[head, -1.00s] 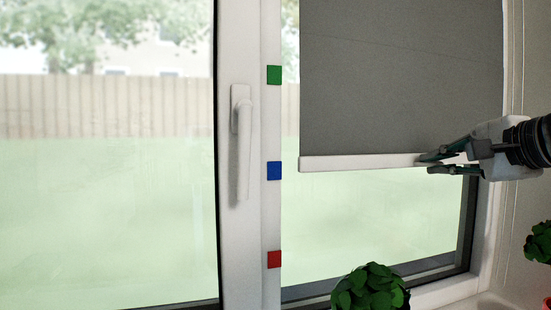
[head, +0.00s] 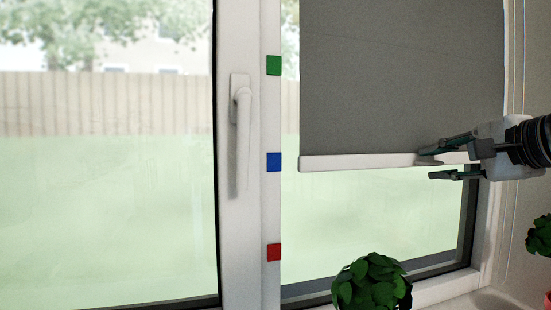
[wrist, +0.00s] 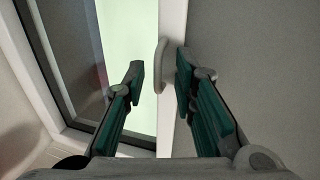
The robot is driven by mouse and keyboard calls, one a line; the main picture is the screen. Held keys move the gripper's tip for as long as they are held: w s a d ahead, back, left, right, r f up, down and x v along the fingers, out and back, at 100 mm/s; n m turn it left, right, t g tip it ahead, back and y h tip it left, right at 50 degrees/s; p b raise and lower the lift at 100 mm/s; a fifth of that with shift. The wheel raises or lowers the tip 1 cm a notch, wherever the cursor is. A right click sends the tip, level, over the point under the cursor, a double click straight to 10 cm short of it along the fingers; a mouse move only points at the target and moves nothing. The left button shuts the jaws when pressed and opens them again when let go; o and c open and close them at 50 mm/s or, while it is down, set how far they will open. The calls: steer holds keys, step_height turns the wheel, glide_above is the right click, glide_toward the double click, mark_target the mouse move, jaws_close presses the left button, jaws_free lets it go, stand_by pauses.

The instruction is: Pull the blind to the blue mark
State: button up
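The grey blind (head: 400,75) hangs in the right window with a white bottom bar (head: 350,162). The left end of the bar looks about level with the blue mark (head: 273,162) on the white frame. My gripper (head: 440,163) is at the right part of the bar, one finger above its lower edge and one below. In the wrist view the fingers (wrist: 158,82) are spread apart, with the bar (wrist: 172,25) and its pale pull tab (wrist: 161,62) between them. A gap shows between each finger and the tab.
A green mark (head: 273,65) is above the blue one and a red mark (head: 273,252) below. A window handle (head: 241,135) is at their left. Leafy plants (head: 370,283) stand low in front and at the right edge.

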steer(key=shift+s, duration=0.1)
steer(key=v, duration=1.1)
steer(key=shift+s+r, duration=0.15)
steer(key=shift+s, duration=0.2)
steer(key=shift+d, duration=0.1)
